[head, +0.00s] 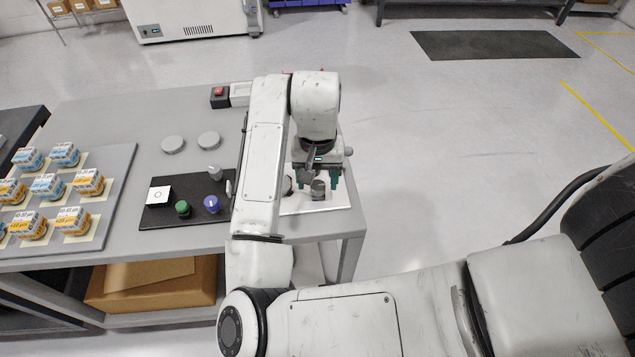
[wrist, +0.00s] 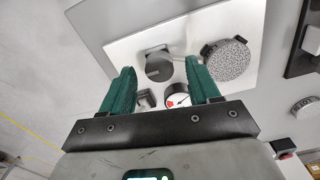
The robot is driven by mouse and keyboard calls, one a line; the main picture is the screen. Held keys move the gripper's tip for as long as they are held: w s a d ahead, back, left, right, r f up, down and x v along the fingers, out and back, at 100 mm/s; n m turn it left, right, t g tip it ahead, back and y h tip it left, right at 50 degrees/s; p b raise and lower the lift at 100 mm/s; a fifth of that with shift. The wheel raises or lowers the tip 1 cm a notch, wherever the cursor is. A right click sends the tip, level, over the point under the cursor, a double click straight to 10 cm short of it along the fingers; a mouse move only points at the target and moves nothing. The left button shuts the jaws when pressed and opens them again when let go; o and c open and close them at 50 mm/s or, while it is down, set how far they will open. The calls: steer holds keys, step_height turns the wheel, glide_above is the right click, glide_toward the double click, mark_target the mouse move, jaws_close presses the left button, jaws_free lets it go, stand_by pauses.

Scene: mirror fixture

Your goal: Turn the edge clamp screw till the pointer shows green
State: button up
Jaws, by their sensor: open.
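My gripper (head: 318,181) is open and empty, pointing down over the fixture plate at the table's right end. In the wrist view its green fingers (wrist: 160,68) stand apart, with a dark grey round knob (wrist: 158,67) showing between their tips; it looks like the clamp screw. The knob also shows below the gripper in the head view (head: 318,188). I cannot tell its height gap to the fingers. A small white dial (wrist: 177,98) beside the right finger shows a red patch and a thin dark pointer. No green shows on it, and the exact reading is too small to tell.
The white plate (wrist: 128,47) also carries a speckled grey disc (wrist: 228,60) and a small dark block (wrist: 146,98). Left of my arm is a black panel (head: 160,217) with knobs. A tray (head: 112,192) of small boxes lies farther left. The table's right edge is close.

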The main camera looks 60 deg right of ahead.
steer(key=shift+f, duration=0.6)
steer(key=c, duration=1)
steer(key=shift+c, duration=0.2)
steer(key=m, duration=0.4)
steer(key=shift+m, duration=0.3)
steer(key=shift+m+b, duration=0.4)
steer(key=shift+m, duration=1.4)
steer(key=shift+r, duration=0.1)
